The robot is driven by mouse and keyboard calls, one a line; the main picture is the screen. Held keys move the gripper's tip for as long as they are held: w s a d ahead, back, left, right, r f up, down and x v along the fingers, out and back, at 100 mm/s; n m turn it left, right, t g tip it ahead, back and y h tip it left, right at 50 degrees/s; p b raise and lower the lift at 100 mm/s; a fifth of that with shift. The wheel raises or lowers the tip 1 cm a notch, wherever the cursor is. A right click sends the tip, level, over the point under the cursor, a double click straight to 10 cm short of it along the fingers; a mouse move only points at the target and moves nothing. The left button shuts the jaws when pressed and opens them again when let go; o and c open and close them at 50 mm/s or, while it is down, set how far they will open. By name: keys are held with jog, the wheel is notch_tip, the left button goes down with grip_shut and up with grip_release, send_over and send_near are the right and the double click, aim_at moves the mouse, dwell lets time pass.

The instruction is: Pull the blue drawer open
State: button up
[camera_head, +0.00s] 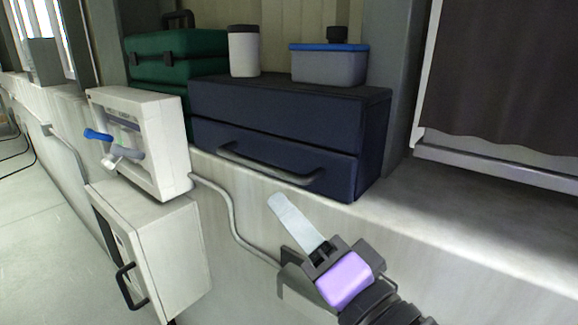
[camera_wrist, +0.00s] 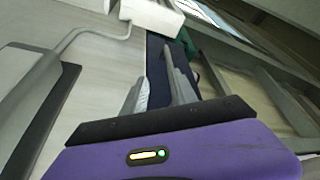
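The blue drawer (camera_head: 225,143) is the lower front of a dark navy cabinet (camera_head: 270,108) on a pale ledge. It looks closed, flush with the cabinet. A dark bar handle (camera_head: 270,169) runs across its front. My gripper (camera_head: 277,203) is below and in front of the handle's right part, apparently apart from it. In the wrist view my gripper (camera_wrist: 155,72) has its two fingers apart, with nothing clearly held between them. A navy surface (camera_wrist: 155,62) shows beyond the fingers. The handle cannot be made out there.
A white canister (camera_head: 244,51) and a blue-lidded tub (camera_head: 328,65) stand on the cabinet. A green case (camera_head: 178,55) is at its left. A white box with a blue lever (camera_head: 97,135), a grey pipe (camera_head: 237,222) and a white cupboard (camera_head: 170,250) are left. The ledge is clear right.

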aim_at(268, 169)
jog(key=r, duration=0.3)
jog(key=shift+w+d, duration=0.15)
jog(key=shift+w, duration=0.2)
jog(key=shift+p+x, duration=0.9)
jog(key=shift+x, duration=2.65)
jog(key=shift+f, duration=0.1)
grip_shut()
jog(key=shift+d, duration=0.1)
